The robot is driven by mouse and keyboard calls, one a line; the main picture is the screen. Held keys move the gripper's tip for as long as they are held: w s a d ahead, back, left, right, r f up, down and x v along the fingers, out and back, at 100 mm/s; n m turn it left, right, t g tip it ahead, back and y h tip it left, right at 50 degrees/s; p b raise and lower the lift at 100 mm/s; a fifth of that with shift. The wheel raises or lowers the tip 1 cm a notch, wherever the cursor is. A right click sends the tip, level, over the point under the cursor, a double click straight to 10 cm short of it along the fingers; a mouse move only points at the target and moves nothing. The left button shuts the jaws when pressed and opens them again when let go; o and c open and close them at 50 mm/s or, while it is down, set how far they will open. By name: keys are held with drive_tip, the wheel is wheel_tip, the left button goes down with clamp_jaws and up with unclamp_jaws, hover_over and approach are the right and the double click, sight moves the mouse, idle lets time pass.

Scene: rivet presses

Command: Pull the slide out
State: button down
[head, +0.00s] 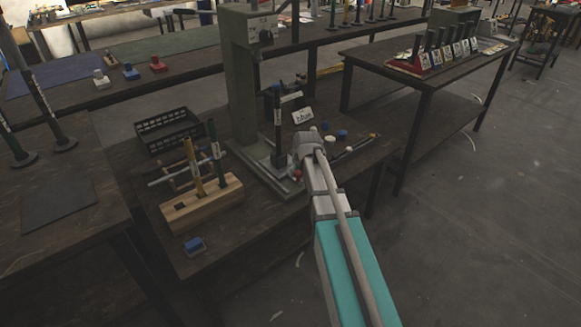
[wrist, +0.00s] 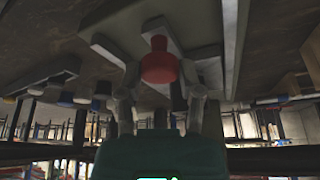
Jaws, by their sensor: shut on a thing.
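The green-grey rivet press (head: 243,85) stands on the middle bench. At its foot is a light grey base with the slide (head: 262,170), and a dark upright tool stands over it. A red knob (head: 297,174) shows at the slide's front, partly hidden by my gripper (head: 299,164). In the wrist view, the red knob (wrist: 160,64) sits between the two fingers of my gripper (wrist: 163,76), which is shut on it. Grey plates of the slide and base lie behind the knob. How far out the slide stands is hard to tell.
Left of the press are a wooden block (head: 203,203) with upright tools, a black crate (head: 168,130) and a small blue part (head: 195,245). A white label card (head: 302,115) and small caps lie on the right. Open floor (head: 480,220) lies to the right.

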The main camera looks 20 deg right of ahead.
drive_tip(key=s, duration=0.2)
drive_tip(key=s+d, duration=0.1)
drive_tip(key=s, duration=0.1)
drive_tip(key=s+d, duration=0.1)
drive_tip(key=s, duration=0.1)
drive_tip(key=shift+d+f, duration=0.1)
drive_tip(key=shift+d, duration=0.1)
drive_tip(key=shift+c, duration=1.7)
unclamp_jaws()
drive_tip(key=shift+o, duration=0.4)
drive_tip(key=shift+w, duration=0.1)
